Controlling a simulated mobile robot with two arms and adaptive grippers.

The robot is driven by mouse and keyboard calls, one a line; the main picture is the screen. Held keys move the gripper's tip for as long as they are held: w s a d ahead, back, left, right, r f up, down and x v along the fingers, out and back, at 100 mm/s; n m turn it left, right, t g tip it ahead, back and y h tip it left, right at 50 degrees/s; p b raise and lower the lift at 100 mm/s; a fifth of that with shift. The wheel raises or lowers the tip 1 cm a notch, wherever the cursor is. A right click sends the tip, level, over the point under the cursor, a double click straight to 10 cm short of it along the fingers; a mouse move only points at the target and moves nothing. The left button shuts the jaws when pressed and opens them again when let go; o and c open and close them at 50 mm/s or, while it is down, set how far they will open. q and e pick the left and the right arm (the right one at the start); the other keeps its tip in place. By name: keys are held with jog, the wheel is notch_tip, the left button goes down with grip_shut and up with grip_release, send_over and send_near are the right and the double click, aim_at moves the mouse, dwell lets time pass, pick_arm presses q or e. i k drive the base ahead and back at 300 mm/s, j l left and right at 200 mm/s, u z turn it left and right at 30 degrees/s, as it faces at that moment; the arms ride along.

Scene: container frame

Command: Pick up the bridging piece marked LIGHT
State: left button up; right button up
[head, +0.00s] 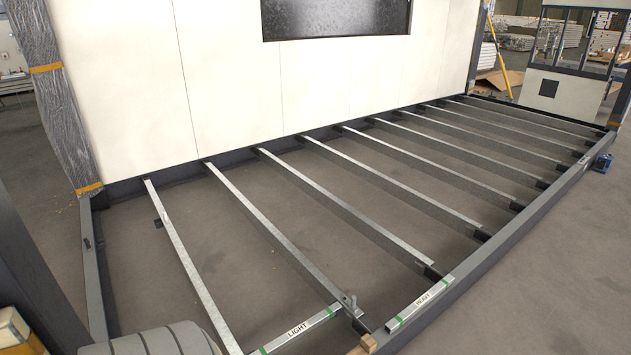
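The bridging piece marked LIGHT (312,324) is a pale grey metal bar with a green band near each end. It lies near the bottom centre of the head view, across the gap between the near ends of the first two joists. Its lower left end is close to the picture's bottom edge. A similar bar marked HEAVY (410,306) lies to its right, along the frame's front rail, also with green bands. Neither of my grippers shows in the head view.
Several steel joists (265,232) run across the floor frame, with open gaps between them. The front rail (500,238) borders the frame. A small upright fitting (350,303) stands beside LIGHT's right end; a wooden block (368,342) is below. A grey ribbed roll (150,342) is bottom left.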

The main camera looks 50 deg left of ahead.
aim_at(283, 340)
jog(key=i+u, duration=0.35)
jog(key=i, duration=0.3)
jog(key=i+l+u, duration=0.2)
jog(key=i+u, duration=0.2)
jog(key=i, duration=0.2)
